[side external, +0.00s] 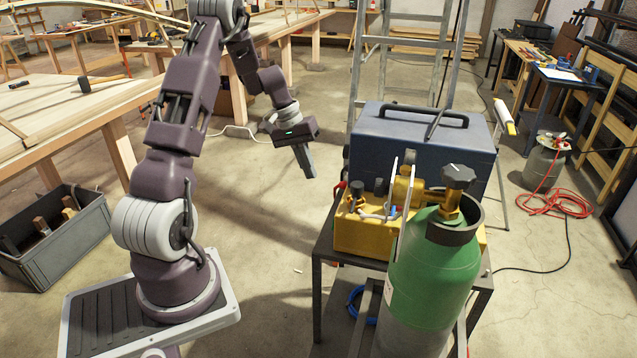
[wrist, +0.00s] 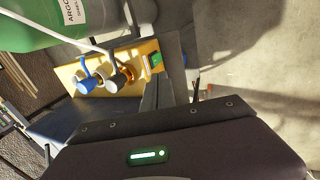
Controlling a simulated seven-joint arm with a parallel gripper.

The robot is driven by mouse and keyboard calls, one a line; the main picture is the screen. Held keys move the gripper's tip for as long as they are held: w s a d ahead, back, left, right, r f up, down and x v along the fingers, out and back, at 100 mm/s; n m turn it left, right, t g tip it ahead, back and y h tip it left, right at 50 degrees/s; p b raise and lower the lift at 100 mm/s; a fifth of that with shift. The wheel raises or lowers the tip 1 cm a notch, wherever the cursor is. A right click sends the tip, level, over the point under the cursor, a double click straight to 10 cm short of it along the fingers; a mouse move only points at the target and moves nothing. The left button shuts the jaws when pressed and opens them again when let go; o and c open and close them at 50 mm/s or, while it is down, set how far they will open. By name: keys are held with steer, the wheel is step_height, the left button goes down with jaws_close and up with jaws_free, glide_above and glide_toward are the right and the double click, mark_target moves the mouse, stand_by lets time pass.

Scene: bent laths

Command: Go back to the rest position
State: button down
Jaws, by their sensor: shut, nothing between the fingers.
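My gripper (side external: 309,173) hangs in the air in the side external view, fingers pointing down and slightly right. It is shut, with nothing held. It is left of the blue case and the yellow unit, apart from both. In the wrist view my gripper (wrist: 165,45) shows its dark fingers together, in front of part of the yellow unit's panel (wrist: 125,84). Its dark body with a green light fills the bottom of that view.
A green gas cylinder (side external: 432,262) stands at front right, beside the yellow unit (side external: 362,236) and the blue case (side external: 423,143) on a cart. A ladder stands behind. Wooden benches (side external: 60,105) and a grey crate (side external: 58,240) are left. Floor below my gripper is clear.

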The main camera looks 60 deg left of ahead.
steer(key=s+d+r+m+y, duration=0.15)
steer(key=d+r+m, duration=0.25)
steer(key=d+r, duration=1.2)
steer(key=s+d+r+m+t, duration=0.1)
steer(key=s+d+m, duration=0.1)
steer(key=s+d, duration=0.5)
steer(key=s+d+r+m+t+y, duration=0.1)
steer(key=s+d+r+m, duration=0.1)
steer(key=s+d, duration=0.5)
steer(key=s, duration=0.5)
steer(key=shift+s+m+t, duration=0.15)
steer(key=shift+m+t, duration=0.25)
